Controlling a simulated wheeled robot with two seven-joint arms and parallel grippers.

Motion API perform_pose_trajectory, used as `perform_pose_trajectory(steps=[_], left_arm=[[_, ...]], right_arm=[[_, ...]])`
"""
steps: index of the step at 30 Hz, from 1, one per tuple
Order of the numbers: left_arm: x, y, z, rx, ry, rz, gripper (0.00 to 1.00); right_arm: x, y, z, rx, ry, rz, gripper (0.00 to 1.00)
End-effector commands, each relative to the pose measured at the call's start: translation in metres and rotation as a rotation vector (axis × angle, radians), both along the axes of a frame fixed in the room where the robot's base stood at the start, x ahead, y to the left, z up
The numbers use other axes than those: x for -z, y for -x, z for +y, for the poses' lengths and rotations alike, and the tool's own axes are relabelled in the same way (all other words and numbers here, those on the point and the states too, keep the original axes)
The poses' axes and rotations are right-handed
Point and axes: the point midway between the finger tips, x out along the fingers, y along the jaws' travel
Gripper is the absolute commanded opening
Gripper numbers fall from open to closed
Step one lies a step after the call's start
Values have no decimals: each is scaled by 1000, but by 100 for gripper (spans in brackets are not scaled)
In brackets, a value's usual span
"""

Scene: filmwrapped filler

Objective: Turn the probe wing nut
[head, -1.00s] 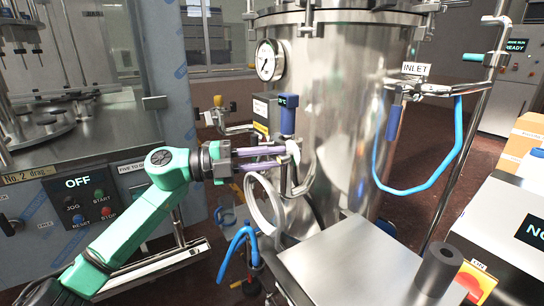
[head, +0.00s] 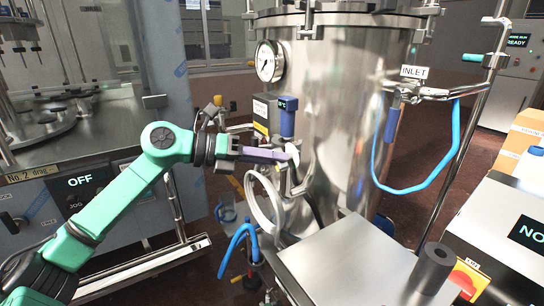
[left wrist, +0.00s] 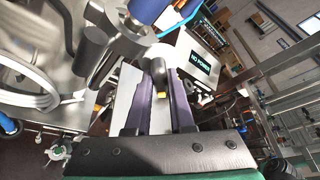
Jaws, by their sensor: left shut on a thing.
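The probe (head: 287,118), an upright blue cylinder, stands at the lower left of the steel tank in the head view. A small pale wing nut (head: 293,153) is just below it, partly hidden by my fingers. My left gripper (head: 284,157) reaches in from the left, its purple fingers level and shut on the wing nut. In the left wrist view the fingers (left wrist: 160,100) point away with a narrow gap, and the blue probe (left wrist: 150,10) is at the top edge. The grip itself is unclear there. My right gripper is out of view.
The steel tank (head: 345,110) has a gauge (head: 270,60). A pale hose loop (head: 262,205) hangs just below the gripper. A metal table (head: 350,265) with a black post (head: 436,265) is at front right. A machine panel (head: 80,182) reading OFF is behind my arm.

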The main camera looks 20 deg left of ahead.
Motion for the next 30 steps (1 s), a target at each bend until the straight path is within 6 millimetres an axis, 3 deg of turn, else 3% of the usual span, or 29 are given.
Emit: perform_pose_trajectory(steps=[12,29,30], left_arm=[[-1,1,-1,0,-171,-143,0],[-1,1,-1,-1,-198,-164,0],[-1,1,-1,-1,-197,-163,29]], right_arm=[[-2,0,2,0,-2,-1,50],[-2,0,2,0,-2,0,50],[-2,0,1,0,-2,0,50]])
